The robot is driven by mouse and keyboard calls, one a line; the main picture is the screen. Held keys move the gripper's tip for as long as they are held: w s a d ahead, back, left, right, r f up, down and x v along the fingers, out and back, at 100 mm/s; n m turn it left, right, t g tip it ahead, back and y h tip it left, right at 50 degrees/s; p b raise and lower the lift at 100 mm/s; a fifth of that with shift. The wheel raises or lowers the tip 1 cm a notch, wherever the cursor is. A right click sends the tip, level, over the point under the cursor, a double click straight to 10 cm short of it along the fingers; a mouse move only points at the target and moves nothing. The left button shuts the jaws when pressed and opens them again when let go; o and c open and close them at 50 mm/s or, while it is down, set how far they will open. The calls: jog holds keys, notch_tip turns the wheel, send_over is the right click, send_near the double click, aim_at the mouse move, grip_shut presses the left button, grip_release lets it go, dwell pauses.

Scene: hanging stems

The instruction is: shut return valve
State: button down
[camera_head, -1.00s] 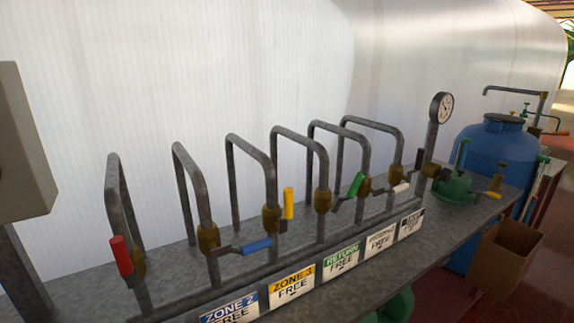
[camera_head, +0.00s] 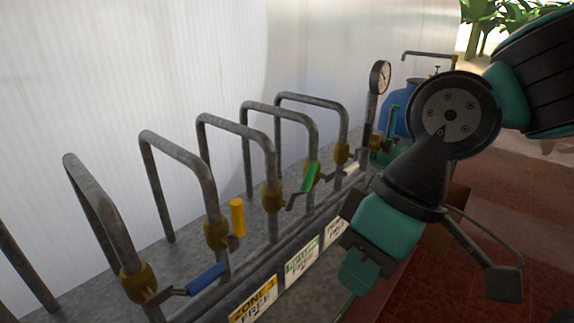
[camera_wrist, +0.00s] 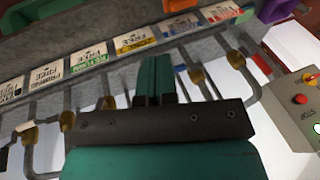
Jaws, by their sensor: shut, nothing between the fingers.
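The return valve has a green lever grip (camera_head: 310,176), slanting up beside a brass body on its grey pipe. The green-edged RETURN label (camera_head: 302,262) is on the panel below; it also shows in the wrist view (camera_wrist: 90,57), where the scene is upside down. My gripper (camera_head: 356,280) is in front of the panel, right of and lower than the green grip, apart from it in the head view. In the wrist view its teal fingers (camera_wrist: 157,76) are shut and empty, and they hide part of the pipe row. I cannot make out the green grip there.
Neighbouring valves have a yellow grip (camera_head: 237,217), upright, a blue grip (camera_head: 206,279) and a whitish grip (camera_head: 352,166). Bent pipes stand close behind. A gauge (camera_head: 380,77) and blue tank (camera_head: 397,110) are beyond. A grey control box (camera_wrist: 298,105) shows in the wrist view.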

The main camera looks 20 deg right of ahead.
jog(key=w+r+m+t+h, duration=0.1)
jog(key=w+r+t+h, duration=0.1)
jog(key=w, duration=1)
jog(key=w+a+r+m+t+h, duration=0.1)
jog(key=w+r+h, duration=0.3)
jog(key=w, duration=0.9)
jog(key=shift+a+r+m+t, duration=0.2)
jog(key=shift+m+t, duration=0.2)
jog(key=shift+t, duration=0.5)
jog(key=shift+w+d, duration=0.1)
jog(key=p, duration=0.4)
send_over(303, 186)
jog(key=a, duration=0.1)
notch_tip(303, 186, down, 10)
jog(key=shift+d+f, duration=0.45)
jog(key=shift+f, duration=0.05)
